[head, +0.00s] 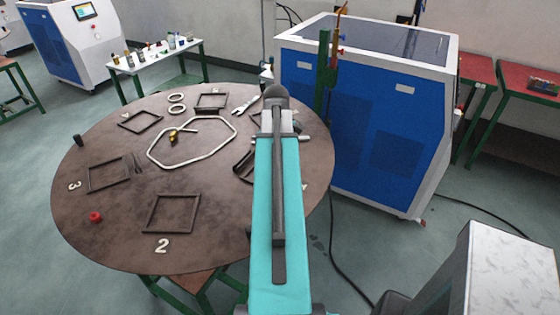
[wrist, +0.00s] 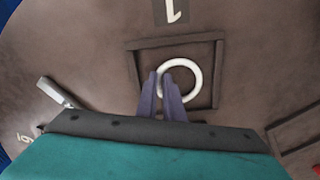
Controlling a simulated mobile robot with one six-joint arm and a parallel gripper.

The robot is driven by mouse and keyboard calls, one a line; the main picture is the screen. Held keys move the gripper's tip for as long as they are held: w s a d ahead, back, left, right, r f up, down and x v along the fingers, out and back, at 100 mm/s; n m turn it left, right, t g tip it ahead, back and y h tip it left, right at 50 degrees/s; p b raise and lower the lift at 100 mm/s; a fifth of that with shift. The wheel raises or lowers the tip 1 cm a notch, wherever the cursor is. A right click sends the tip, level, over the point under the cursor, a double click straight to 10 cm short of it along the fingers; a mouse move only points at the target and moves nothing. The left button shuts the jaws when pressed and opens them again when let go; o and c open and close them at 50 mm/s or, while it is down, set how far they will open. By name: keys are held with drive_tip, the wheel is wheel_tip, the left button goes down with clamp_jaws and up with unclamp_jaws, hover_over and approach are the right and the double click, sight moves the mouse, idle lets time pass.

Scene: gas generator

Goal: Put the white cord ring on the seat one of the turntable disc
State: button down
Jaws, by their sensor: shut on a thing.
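In the wrist view the white cord ring (wrist: 193,67) is held by its left side between the fingertips of my gripper (wrist: 166,78). The ring appears within the outline of the square dark frame of seat one (wrist: 140,45), toward its right part. A plate with the number 1 (wrist: 170,11) lies beside this frame. I cannot tell whether the ring touches the disc or hangs just above it. In the head view my arm hides the gripper, the held ring and part of seat one (head: 241,165) on the brown turntable disc (head: 110,235).
Other frames stand around the disc, including one by number 2 (head: 171,214). A bent white tube loop (head: 152,158), two pale rings (head: 177,109), a wrench (head: 246,104) and a red piece (head: 95,217) lie on it. A blue-white cabinet (head: 365,130) stands close on the right.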

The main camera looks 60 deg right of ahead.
drive_tip(key=c, duration=1.9)
unclamp_jaws()
drive_tip(key=shift+f, duration=0.1)
drive_tip(key=shift+d, duration=0.1)
drive_tip(key=shift+r, duration=0.25)
wheel_tip(320, 180, up, 12)
drive_tip(key=b, duration=0.2)
drive_tip(key=shift+f+b, duration=0.15)
drive_tip(key=shift+b, duration=0.25)
